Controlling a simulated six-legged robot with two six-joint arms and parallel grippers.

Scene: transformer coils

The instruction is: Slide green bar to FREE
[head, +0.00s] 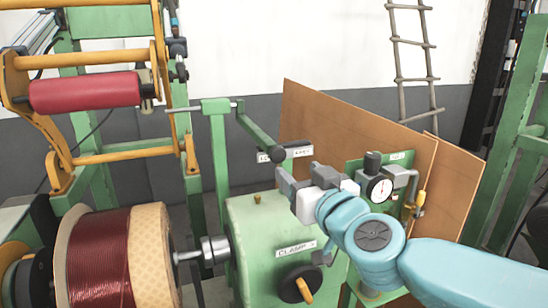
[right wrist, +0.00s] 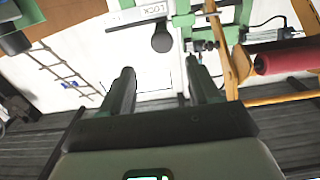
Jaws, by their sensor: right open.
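The green bar (head: 258,131) slopes down to the right from the top of a green post, with a dark round end by a white label plate (head: 292,153). In the right wrist view the label (right wrist: 140,14) appears upside down and reads LOCK at one end; the dark round knob (right wrist: 162,38) is beside it. My right gripper (head: 302,182) is open and empty, just below the label in the head view. Its two fingers (right wrist: 160,68) point toward the knob in the wrist view, apart from it. My left gripper is not in view.
A green machine box (head: 262,222) with a CLAMP label and a dark handwheel (head: 298,284) stands below. A pressure gauge (head: 379,188) is right of my gripper. A wound copper-red coil (head: 100,262) and a red roller (head: 85,91) are at left. Brown boards (head: 350,128) lean behind.

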